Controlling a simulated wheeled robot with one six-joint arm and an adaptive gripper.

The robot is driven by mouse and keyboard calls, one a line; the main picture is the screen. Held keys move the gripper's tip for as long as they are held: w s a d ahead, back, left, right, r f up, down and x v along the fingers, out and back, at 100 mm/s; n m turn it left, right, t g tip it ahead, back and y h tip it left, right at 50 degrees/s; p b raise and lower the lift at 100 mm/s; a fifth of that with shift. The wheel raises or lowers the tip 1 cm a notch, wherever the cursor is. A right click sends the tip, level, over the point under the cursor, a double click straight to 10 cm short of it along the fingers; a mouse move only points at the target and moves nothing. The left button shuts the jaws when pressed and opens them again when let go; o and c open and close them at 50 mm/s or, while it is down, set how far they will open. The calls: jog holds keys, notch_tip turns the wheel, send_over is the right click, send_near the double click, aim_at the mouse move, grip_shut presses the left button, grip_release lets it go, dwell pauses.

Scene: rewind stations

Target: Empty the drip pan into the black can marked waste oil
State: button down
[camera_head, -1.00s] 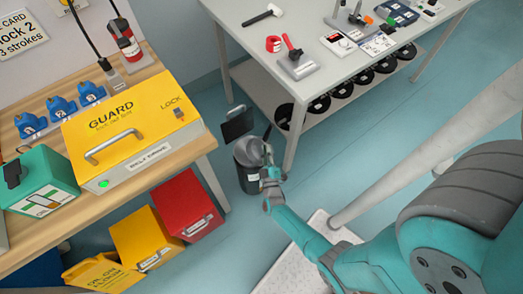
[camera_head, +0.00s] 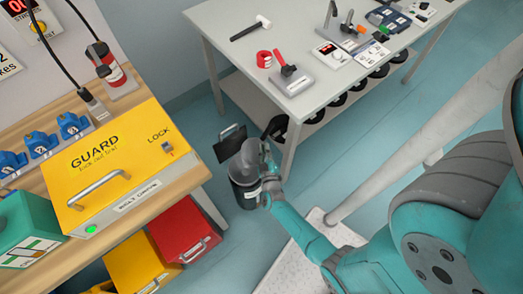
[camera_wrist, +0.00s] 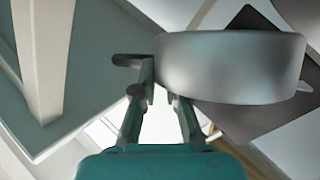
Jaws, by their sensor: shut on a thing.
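The black can (camera_head: 243,192), with a pale label, stands on the floor between the bench and the table. Its dark square lid (camera_head: 230,145) is raised at the back. The grey drip pan (camera_head: 249,157) is directly over the can's mouth in the head view and hides most of it. My gripper (camera_head: 266,172) is at the pan's right side. In the wrist view my gripper (camera_wrist: 163,95) is shut on the pan (camera_wrist: 230,65), which appears side-on. The pan's inside is hidden, so I cannot tell whether it holds oil.
The wooden bench with the yellow guard box (camera_head: 110,165) is on the left, with a red bin (camera_head: 185,228) and a yellow bin (camera_head: 138,262) below. The grey table (camera_head: 240,55) is behind, with dark reels on its shelf. Blue floor is clear around the can.

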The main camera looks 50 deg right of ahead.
jog(key=d+f+m+g+y, duration=0.1)
jog(key=d+f+m+y, duration=0.1)
jog(key=m, duration=0.1)
jog(key=shift+s+f+g, duration=0.1)
jog(key=shift+f+g, duration=0.25)
jog(key=shift+g, duration=0.05)
jog(key=shift+d+f+m+y, duration=0.25)
jog(key=shift+f+m+y, duration=0.35)
jog(key=shift+f+y, duration=0.15)
jog(key=shift+f+m+g+y, duration=0.3)
jog(key=shift+f+m+y, duration=0.15)
jog(key=shift+f, duration=0.2)
